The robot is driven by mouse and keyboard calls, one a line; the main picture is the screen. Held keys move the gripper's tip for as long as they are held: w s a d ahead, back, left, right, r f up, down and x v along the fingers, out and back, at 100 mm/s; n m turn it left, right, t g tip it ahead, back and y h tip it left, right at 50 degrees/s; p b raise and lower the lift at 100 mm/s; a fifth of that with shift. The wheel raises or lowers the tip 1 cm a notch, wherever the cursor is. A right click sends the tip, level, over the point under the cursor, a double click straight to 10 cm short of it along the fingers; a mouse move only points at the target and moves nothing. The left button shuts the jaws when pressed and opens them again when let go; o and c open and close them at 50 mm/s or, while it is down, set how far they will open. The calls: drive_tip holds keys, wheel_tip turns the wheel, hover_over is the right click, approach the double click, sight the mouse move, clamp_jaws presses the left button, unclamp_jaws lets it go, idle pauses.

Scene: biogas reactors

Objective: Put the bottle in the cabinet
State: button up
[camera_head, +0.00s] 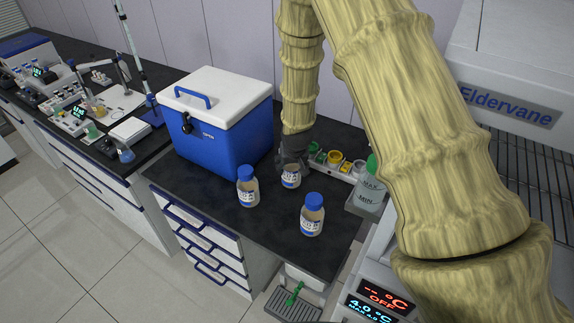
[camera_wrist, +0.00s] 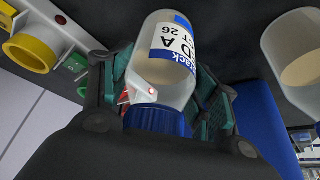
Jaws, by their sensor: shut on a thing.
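My gripper (camera_head: 291,158) points down over the dark bench and is shut on a clear bottle (camera_head: 291,181) with a white label. In the wrist view the gripper's fingers (camera_wrist: 165,95) close around the bottle's upper part, with its blue cap (camera_wrist: 157,119) toward the palm. The bottle looks upright; I cannot tell whether its base touches the bench. Two similar blue-capped bottles stand apart nearby, one to the left (camera_head: 247,190) and one in front (camera_head: 312,218). At the right is a white cabinet (camera_head: 512,106) marked Eldervane, with wire racks, partly hidden by my arm.
A blue cooler box (camera_head: 226,138) with a white lid stands left of my gripper. A rack with coloured rings (camera_head: 335,158) and a green-capped container (camera_head: 369,190) stand to the right. Temperature displays (camera_head: 380,301) show below the cabinet.

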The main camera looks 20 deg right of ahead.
drive_tip(key=shift+f, duration=0.1)
drive_tip(key=shift+f, duration=0.1)
drive_tip(key=o, duration=0.9)
drive_tip(key=shift+f, duration=0.1)
drive_tip(key=shift+c, duration=0.2)
drive_tip(key=o, duration=0.5)
drive_tip(key=shift+c, duration=0.2)
drive_tip(key=shift+r, duration=0.3)
